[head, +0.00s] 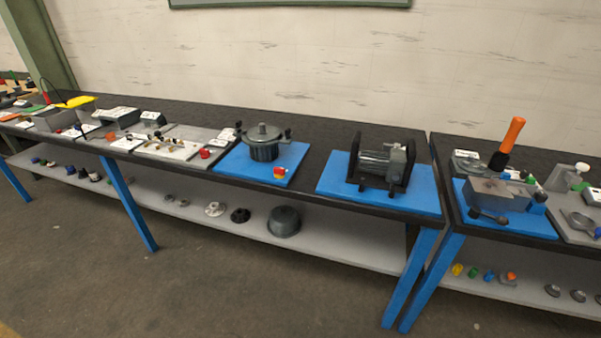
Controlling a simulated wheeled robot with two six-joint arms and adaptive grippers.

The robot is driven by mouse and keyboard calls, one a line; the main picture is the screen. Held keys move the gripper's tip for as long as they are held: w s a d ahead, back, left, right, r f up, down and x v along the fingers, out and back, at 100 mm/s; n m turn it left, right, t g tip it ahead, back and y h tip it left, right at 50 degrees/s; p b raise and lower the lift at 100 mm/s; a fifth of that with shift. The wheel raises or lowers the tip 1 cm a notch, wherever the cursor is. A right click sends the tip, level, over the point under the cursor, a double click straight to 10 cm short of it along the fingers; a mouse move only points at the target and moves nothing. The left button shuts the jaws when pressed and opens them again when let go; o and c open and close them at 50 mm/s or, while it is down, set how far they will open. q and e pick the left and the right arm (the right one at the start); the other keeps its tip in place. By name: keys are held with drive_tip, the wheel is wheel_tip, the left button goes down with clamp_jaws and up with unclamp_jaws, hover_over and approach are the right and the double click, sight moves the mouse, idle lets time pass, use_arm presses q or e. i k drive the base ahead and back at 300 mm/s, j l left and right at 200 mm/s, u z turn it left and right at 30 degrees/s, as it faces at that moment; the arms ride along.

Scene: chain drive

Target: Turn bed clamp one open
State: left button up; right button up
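I cannot pick out bed clamp one for certain at this distance. A dark grey ribbed cylindrical unit (375,163), held between black end plates, sits on a blue mat (420,199) near the right end of the long bench. A grey block-shaped device (497,193) with an upright orange handle (512,133) stands on another blue mat (535,224) on the right bench. A dark lever (488,216) lies at its front. Neither of my grippers shows in the head view.
A lidded grey pot (264,150) stands on a blue mat (250,172) left of the ribbed unit. Boards with small parts crowd the bench's left half. A lower grey shelf (340,246) holds several round parts. The floor (230,290) in front is clear.

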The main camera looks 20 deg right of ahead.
sight(361, 189)
drive_tip(key=l+u, duration=0.3)
drive_tip(key=l, duration=0.35)
drive_tip(key=l+u, duration=0.35)
drive_tip(key=l, duration=0.3)
drive_tip(key=k+l+u, duration=0.1)
drive_tip(key=l+u, duration=0.2)
drive_tip(key=l, duration=0.75)
drive_tip(key=k, duration=0.05)
